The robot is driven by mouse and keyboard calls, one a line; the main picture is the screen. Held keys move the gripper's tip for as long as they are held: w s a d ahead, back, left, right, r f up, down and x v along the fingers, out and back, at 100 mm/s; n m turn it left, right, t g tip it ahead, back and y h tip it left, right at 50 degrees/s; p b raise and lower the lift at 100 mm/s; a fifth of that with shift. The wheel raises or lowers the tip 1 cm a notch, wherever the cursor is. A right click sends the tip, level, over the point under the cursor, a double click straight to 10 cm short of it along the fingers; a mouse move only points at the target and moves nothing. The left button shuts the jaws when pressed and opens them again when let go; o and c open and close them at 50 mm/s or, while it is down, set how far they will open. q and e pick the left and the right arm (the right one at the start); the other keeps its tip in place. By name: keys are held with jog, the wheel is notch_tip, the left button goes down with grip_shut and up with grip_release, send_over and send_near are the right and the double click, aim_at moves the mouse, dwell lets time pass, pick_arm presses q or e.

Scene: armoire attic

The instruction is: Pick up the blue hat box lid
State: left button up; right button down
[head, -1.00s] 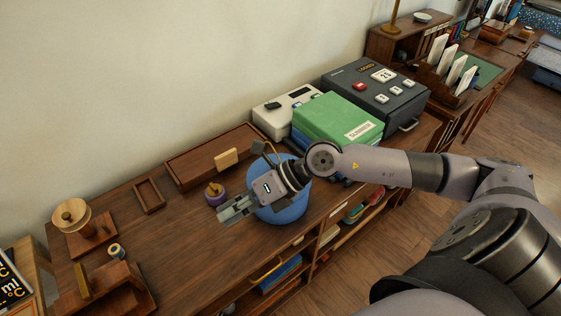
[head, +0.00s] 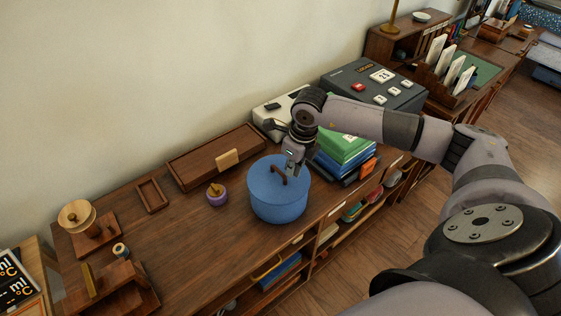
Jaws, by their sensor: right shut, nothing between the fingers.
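The blue hat box (head: 279,206) stands upright on the wooden counter. Its blue lid (head: 263,184) is on top and has a small dark brown handle (head: 279,173) in the middle. My right gripper (head: 294,171) points down over the right part of the lid, just right of the handle. It is shut, with nothing between its fingers. I cannot tell whether the fingertips touch the lid. My left gripper is not in view.
Green and blue books (head: 343,146) lie right behind the box, partly behind my right arm. A purple spinning top (head: 216,194) stands to its left. A wooden tray (head: 190,172) lies along the wall.

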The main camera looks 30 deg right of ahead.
aim_at(280, 172)
jog(key=w, duration=0.1)
jog(key=w+a, duration=0.1)
jog(key=w, duration=0.1)
jog(key=shift+w+a+r+p, duration=0.1)
jog(key=shift+a+r+p, duration=0.1)
jog(key=shift+p, duration=0.15)
jog(key=shift+w+f+p, duration=0.2)
jog(key=shift+f+p, duration=0.15)
jog(key=shift+f, duration=0.4)
jog(key=shift+f+b, duration=0.25)
jog(key=shift+b, duration=0.15)
jog(key=shift+s, duration=0.15)
jog(key=shift+f, duration=0.1)
